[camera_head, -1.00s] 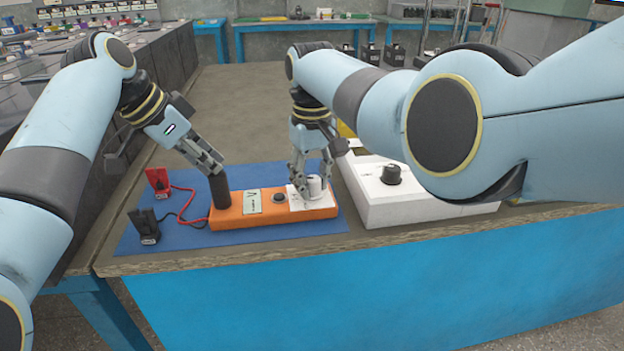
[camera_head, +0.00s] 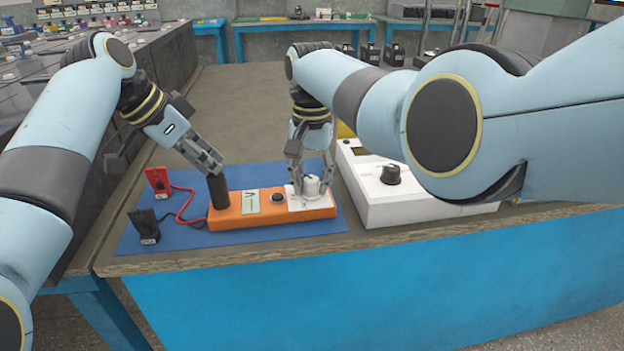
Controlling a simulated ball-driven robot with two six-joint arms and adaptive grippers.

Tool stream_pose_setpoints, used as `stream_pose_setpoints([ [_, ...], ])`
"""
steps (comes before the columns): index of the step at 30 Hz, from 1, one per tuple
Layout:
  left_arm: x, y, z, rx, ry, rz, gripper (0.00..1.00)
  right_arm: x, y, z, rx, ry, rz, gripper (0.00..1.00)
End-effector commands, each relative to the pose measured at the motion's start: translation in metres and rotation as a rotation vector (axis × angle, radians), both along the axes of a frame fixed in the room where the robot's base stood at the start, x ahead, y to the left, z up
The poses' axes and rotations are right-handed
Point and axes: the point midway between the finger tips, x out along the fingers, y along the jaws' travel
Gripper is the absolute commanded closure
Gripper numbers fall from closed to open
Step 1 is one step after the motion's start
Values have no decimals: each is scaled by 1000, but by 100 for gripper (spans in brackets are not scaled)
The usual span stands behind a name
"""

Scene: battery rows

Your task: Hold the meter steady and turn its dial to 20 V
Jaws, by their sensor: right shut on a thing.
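The orange meter (camera_head: 240,220) lies on a blue mat (camera_head: 180,241). It has a small display, a black button and a white dial (camera_head: 312,187) on a white plate at its right end. A black upright post (camera_head: 219,191) stands at its left end. My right gripper (camera_head: 311,184) points down and is shut on the dial; its fingers partly hide it. My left gripper (camera_head: 214,168) slants down with its fingertips at the top of the post; whether the jaws are closed on it is unclear. The dial's markings are too small to read.
A red clip (camera_head: 158,182) and a black clip (camera_head: 146,226) on leads lie left of the meter. A white box (camera_head: 400,208) with a black knob (camera_head: 391,175) stands to the right, partly hidden by my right arm.

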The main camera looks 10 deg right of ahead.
Motion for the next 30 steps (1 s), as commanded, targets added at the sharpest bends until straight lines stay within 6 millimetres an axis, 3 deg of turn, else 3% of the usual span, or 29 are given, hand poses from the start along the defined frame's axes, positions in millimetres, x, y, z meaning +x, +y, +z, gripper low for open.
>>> stream_pose_setpoints([
  [17, -2, -3, -1, -8, 5, -4, 100, -1, 6, 0, 10, 0, -31, 100],
  [18, -2, -3, -1, -8, 5, -4, 100, -1, 6, 0, 10, 0, -31, 69],
  [21, -2, -3, -1, -7, 6, -4, 100, -1, 5, 0, 9, 0, -31, 56],
  [24, -2, -2, -2, -4, 5, -3, 100, 0, 4, 0, 7, 0, -32, 47],
  [30, -1, -1, -2, -2, 4, -2, 100, 0, 2, 0, 4, -1, -33, 47],
])
